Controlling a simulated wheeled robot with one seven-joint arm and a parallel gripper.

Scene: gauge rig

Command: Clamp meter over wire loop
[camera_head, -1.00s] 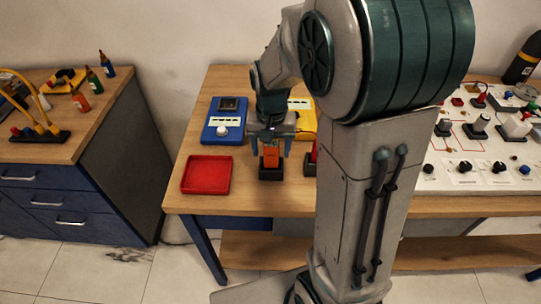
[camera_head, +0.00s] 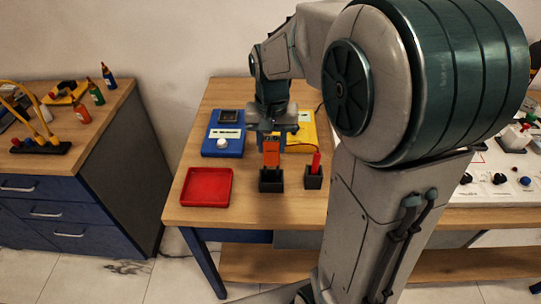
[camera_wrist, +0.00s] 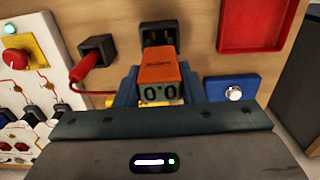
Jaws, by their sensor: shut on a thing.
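The orange clamp meter (camera_head: 271,153) is upright between my gripper's fingers (camera_head: 272,132). Its lower end is at the top of a black holder (camera_head: 271,182) on the wooden table; I cannot tell if it is fully clear of it. In the wrist view the meter (camera_wrist: 162,72) sits between the two blue fingers of my gripper (camera_wrist: 158,88), with the holder (camera_wrist: 153,30) beyond it. A stand with yellow arched loops (camera_head: 38,118), probably the wire loop, is on the left cabinet, cut by the picture's left edge.
A red tray (camera_head: 206,187) lies left of the holder. A blue meter box (camera_head: 223,134) and a yellow one (camera_head: 303,130) stand behind. A red probe (camera_head: 315,163) stands in another black holder. Small bottles (camera_head: 95,91) stand on the left cabinet. A floor gap separates cabinet and table.

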